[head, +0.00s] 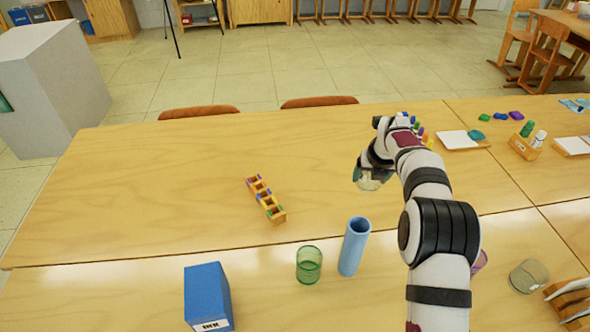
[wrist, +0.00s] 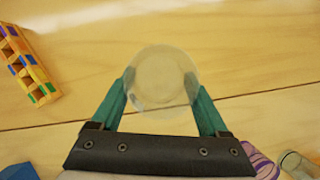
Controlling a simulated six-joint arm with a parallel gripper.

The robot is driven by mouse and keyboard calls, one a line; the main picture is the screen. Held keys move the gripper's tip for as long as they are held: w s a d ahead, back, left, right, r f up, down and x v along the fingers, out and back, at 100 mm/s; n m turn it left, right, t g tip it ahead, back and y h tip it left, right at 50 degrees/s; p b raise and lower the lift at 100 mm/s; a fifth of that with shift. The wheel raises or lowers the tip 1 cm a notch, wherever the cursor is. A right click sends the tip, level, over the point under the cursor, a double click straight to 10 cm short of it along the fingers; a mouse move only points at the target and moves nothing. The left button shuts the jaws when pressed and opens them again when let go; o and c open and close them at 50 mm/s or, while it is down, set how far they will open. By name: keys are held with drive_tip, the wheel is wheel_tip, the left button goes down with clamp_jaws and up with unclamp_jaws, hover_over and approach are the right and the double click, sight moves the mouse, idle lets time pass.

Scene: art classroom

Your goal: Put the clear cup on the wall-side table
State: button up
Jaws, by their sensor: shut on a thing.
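My gripper (head: 368,174) is in the middle right of the head view, over the far pale wooden table (head: 150,180). In the wrist view its teal fingers (wrist: 160,84) are shut on the clear cup (wrist: 163,66), one on each side. The cup's round outline faces the wrist camera. In the head view the cup (head: 371,184) shows only in part below the gripper; its height above the wood is hard to judge. A near table (head: 120,290) adjoins the far one along a seam. Which one is called wall-side I cannot tell.
A green cup (head: 309,265), blue tube (head: 354,246) and blue box (head: 208,296) stand on the near table. A colourful block rack (head: 266,200) stands on the far table. Another clear glass (head: 528,276) stands at right. The far table's left part is bare.

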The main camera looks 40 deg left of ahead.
drive_tip(key=a+f, duration=0.1)
drive_tip(key=a, duration=0.2)
drive_tip(key=a+f, duration=0.2)
drive_tip(key=a, duration=0.1)
drive_tip(key=a+f, duration=0.2)
drive_tip(key=shift+s+a+f, duration=0.2)
drive_tip(key=shift+s+a, duration=0.15)
drive_tip(key=shift+a, duration=0.05)
drive_tip(key=shift+s+a+f, duration=0.15)
drive_tip(key=shift+a+f, duration=0.2)
drive_tip(key=shift+f, duration=1.85)
drive_tip(key=o, duration=1.4)
drive_tip(key=shift+c, duration=0.2)
